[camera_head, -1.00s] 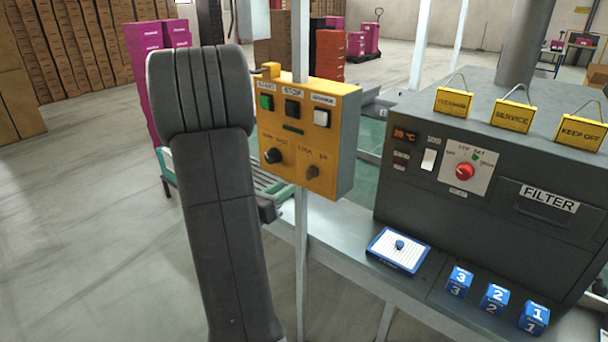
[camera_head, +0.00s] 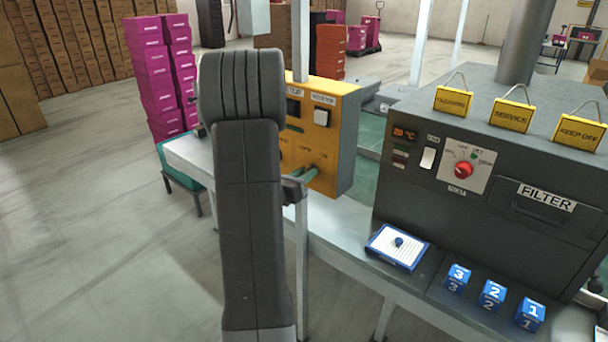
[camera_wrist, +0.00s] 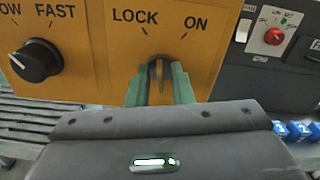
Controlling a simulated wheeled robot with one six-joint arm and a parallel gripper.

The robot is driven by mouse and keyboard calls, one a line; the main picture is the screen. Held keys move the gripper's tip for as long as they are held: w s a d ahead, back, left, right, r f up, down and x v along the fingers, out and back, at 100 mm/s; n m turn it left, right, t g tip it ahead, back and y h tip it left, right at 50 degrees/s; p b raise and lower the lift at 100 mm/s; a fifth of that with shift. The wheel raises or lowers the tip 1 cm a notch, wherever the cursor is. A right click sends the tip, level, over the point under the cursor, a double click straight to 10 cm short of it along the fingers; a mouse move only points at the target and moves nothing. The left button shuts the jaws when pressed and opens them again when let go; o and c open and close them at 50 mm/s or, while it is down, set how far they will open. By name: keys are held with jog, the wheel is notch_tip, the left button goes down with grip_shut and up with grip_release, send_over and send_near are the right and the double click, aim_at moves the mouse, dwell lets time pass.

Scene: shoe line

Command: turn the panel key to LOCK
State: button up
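In the head view the gripper (camera_head: 306,176) reaches the panel's lower right, hiding the key.
A black SLOW/FAST knob (camera_wrist: 36,60) is left of the key. A dark machine (camera_head: 480,160) with a red dial (camera_head: 463,170) stands to the right. A notepad (camera_head: 398,246) and blue numbered blocks (camera_head: 491,294) lie on the bench before it.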

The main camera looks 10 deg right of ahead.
grip_shut()
jog(key=n, duration=0.5)
jog(key=shift+b, duration=0.3)
jog(key=shift+o, duration=1.4)
grip_release()
jog(key=shift+a, duration=0.1)
